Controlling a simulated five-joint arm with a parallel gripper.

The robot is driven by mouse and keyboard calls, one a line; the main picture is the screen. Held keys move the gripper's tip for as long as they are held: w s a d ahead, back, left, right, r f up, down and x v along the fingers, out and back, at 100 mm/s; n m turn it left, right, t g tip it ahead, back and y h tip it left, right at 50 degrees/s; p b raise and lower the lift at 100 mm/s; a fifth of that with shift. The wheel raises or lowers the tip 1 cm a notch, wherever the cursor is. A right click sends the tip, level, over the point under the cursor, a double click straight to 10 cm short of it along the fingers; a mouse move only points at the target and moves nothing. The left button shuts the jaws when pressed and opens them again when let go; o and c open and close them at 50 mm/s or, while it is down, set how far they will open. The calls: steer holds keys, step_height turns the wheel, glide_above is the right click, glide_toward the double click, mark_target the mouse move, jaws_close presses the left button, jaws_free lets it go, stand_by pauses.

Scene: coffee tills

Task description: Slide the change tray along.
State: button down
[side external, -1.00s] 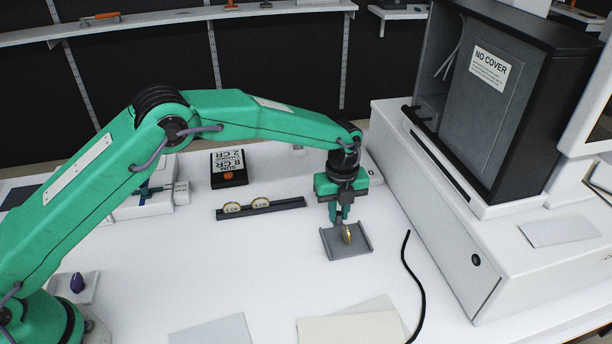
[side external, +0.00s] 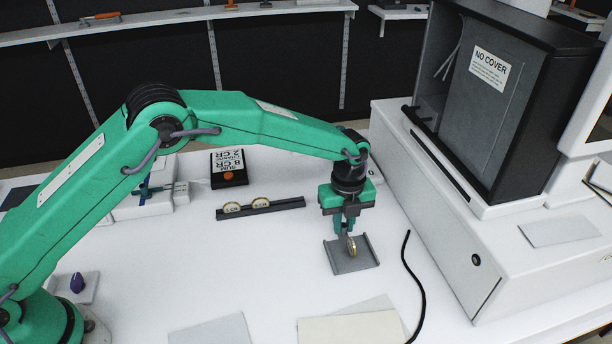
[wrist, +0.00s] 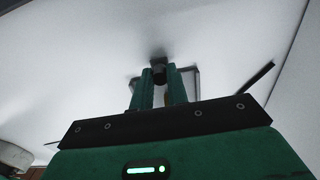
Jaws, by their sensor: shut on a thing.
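The change tray (side external: 366,262) is a small grey tray with raised side edges, lying flat on the white counter. A gold coin (side external: 351,247) stands on edge in it. My gripper (side external: 344,230) is at the tray's far edge, fingers pointing down, just behind the coin. In the wrist view my gripper (wrist: 160,80) is closed around a dark, knob-like piece (wrist: 159,72), which looks like part of the tray. The tray's thin edge (wrist: 197,84) shows beside the right finger. The fingers and my wrist hide most of the tray there.
A dark rail (side external: 262,208) with two coins and a black sign (side external: 229,168) stand to the left. A black cable (side external: 414,288) curves right of the tray. The white till base (side external: 440,190) bounds the right. Flat cards (side external: 350,328) lie in front, with clear counter between.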

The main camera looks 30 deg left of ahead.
mark_target(357, 268)
steer(key=shift+s+d+r, duration=0.2)
steer(key=shift+s+d, duration=3.25)
steer(key=shift+s, duration=0.05)
steer(key=c, duration=1.3)
jaws_free()
steer(key=shift+f, duration=0.1)
steer(key=shift+r, duration=3.95)
steer(key=s+a+r+n+t, duration=0.1)
steer(key=s+a+r+n, duration=0.2)
steer(key=a+r+n, duration=0.45)
steer(key=s+a+r+n+t, duration=0.1)
steer(key=s+a+r+n, duration=0.3)
steer(key=a+r, duration=0.7)
steer(key=s+a+f+n+t, duration=0.3)
steer(key=s+a+n, duration=1.2)
steer(key=s+a, duration=0.1)
steer(key=shift+s+t, duration=0.25)
steer(key=shift+t, duration=0.05)
